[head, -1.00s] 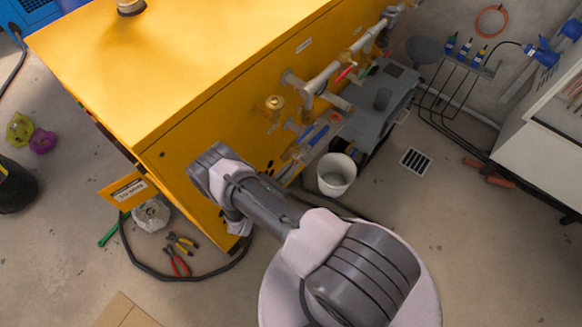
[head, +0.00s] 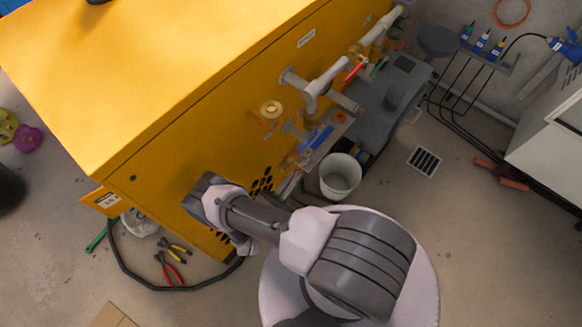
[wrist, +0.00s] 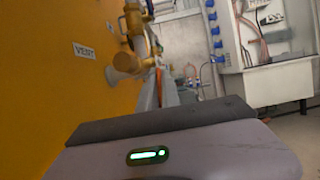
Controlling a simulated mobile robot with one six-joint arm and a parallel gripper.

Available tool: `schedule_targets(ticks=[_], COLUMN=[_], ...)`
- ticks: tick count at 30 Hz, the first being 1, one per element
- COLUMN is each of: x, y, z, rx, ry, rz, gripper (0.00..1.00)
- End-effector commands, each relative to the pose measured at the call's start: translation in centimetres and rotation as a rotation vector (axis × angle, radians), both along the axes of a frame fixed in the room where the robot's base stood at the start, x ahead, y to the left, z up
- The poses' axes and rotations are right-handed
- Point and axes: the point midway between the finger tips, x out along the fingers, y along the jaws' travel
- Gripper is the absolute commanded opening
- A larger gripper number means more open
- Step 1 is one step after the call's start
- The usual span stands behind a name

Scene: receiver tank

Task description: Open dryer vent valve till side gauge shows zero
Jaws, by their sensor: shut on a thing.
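The yellow dryer cabinet (head: 160,90) fills the upper left of the head view. On its long side are pipes with a red handle (head: 355,71), a blue handle (head: 318,138) and a round brass-rimmed fitting (head: 271,110), perhaps a gauge; no reading is legible. In the wrist view a VENT label (wrist: 84,51) is on the yellow panel, left of brass valve parts and pipe (wrist: 130,40). My gripper (wrist: 160,120) shows only as a dark edge and grey housing with a green light, beside the panel. Its fingertips and what they hold are hidden. In the head view my arm hides it.
A white bucket (head: 340,177) stands on the floor below the pipes, by a grey bench (head: 393,100). Pliers (head: 170,268) and a black hose (head: 135,280) lie near the cabinet's corner. A floor drain (head: 424,160) lies in clear floor to the right.

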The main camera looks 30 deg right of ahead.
Motion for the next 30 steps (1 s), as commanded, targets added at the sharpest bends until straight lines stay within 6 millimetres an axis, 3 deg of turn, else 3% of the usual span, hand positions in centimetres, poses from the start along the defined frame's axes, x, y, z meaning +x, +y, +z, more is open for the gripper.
schedule_targets(ticks=[10,11,12,20,23,30], x=[-0.2,-0.2,-0.2,-0.2,-0.5,-2.1], y=[0.1,0.1,0.1,0.1,1.0,5.4], z=[0.1,0.1,0.1,0.1,-0.3,-2.4], rx=[-0.007,-0.007,-0.007,-0.007,-0.007,-0.006], ry=[-0.009,-0.008,-0.008,-0.008,-0.009,-0.010], rz=[0.005,0.005,0.005,0.005,0.007,0.010], gripper=[0.00,0.11,0.16,0.16,0.16,0.16])
